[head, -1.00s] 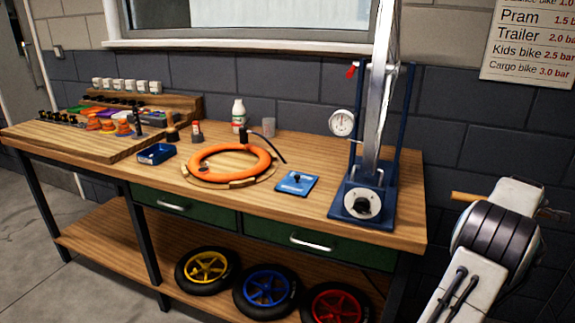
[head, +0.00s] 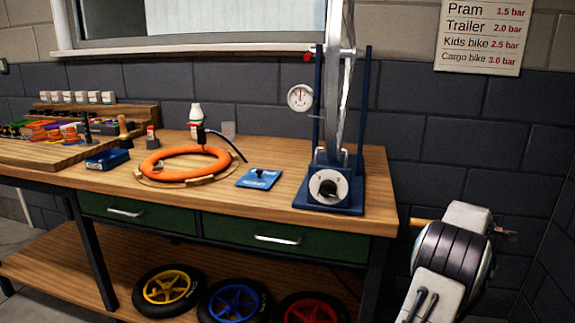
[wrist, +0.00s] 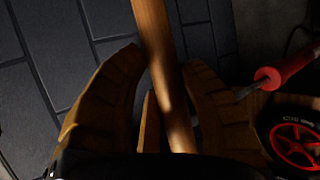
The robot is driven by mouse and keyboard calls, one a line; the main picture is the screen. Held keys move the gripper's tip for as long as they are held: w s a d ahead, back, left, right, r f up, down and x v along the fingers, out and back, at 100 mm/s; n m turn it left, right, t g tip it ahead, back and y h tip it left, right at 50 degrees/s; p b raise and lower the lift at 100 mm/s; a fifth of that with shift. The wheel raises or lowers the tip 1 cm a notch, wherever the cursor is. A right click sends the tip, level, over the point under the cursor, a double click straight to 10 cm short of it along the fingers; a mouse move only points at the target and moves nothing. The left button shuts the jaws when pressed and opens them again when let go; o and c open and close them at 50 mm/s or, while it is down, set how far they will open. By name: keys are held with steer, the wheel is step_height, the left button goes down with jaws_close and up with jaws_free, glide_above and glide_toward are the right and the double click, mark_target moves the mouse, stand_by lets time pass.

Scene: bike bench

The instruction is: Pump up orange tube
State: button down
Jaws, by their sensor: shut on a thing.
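The orange tube (head: 160,170) lies as a ring on a round wooden board (head: 143,178) on the workbench. A dark fitting (head: 201,134) stands at its back right edge, with a dark hose (head: 226,143) curving right from it. A blue plate with a black knob (head: 246,183) lies right of the tube. My gripper (wrist: 168,62) is shut on a wooden handle (wrist: 153,30), whose end also sticks out left of my arm in the head view (head: 422,221). The handle's far end is unclear. My gripper is right of the bench, well apart from the tube.
A blue wheel stand (head: 318,205) with a dial stands at the bench's right end, a round gauge (head: 299,97) beside it. Wheels, one with a red hub (head: 312,310), lie on the lower shelf. A red-handled tool (wrist: 284,75) shows at right in the wrist view.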

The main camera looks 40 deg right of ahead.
step_height(320, 180, down, 10)
steer(key=b, duration=0.7)
steer(key=shift+f, duration=0.15)
steer(key=shift+d+r, duration=0.1)
steer(key=shift+r, duration=0.15)
step_height(320, 180, up, 28)
steer(key=p, duration=2.2)
steer(key=shift+r, duration=0.15)
step_height(320, 180, down, 29)
steer(key=b, duration=2.3)
steer(key=shift+r, duration=0.4)
